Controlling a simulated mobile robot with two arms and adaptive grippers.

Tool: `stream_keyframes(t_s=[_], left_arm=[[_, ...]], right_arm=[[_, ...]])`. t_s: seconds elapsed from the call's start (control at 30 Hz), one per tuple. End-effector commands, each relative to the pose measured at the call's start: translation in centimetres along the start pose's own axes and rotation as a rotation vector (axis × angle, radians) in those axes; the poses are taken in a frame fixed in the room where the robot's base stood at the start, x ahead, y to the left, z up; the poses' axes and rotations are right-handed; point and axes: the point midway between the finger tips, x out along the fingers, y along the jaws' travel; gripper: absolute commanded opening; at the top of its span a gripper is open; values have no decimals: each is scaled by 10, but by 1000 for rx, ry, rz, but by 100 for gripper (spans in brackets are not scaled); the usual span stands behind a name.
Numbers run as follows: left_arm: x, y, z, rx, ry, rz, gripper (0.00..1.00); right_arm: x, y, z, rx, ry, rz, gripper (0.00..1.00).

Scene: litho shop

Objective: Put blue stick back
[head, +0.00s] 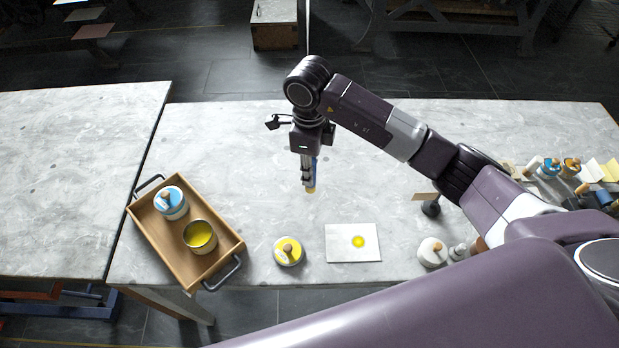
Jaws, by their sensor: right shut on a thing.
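My right gripper (307,178) points down above the middle of the grey table and is shut on the blue stick (314,168). The stick hangs nearly upright, its upper part partly hidden by the fingers, with a yellowish lower end. It is apart from the tins. A wooden tray (172,243) at the left holds a tin with a blue top (171,203) and an open tin of yellow (200,238). A round yellow-topped thing (289,252) with a brown piece on it stands right of the tray. My left gripper is out of view.
A pale plate (340,233) with a yellow spot lies right of the yellow-topped thing. A white pot (432,252) and a dark stand with a tan card (430,207) are farther right. Several small pots crowd the right end. The table's back middle is clear.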

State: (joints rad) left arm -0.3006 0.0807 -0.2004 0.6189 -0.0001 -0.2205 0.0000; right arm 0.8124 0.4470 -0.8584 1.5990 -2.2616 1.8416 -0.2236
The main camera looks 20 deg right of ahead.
Motion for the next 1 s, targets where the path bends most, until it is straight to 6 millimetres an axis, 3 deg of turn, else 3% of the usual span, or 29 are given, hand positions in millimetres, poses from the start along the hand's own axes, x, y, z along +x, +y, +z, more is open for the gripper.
stream_keyframes(t_s=[0.3,0.7,0.73,0.87,1.0], left_arm=[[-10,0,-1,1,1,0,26],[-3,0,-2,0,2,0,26],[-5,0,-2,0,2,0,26],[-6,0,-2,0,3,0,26],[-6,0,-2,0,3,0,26]], right_arm=[[39,2,0,0,2,4,0],[48,1,0,-1,1,0,0],[46,1,0,-1,1,1,22],[46,1,0,-1,1,1,36],[45,1,0,-1,1,1,36]])
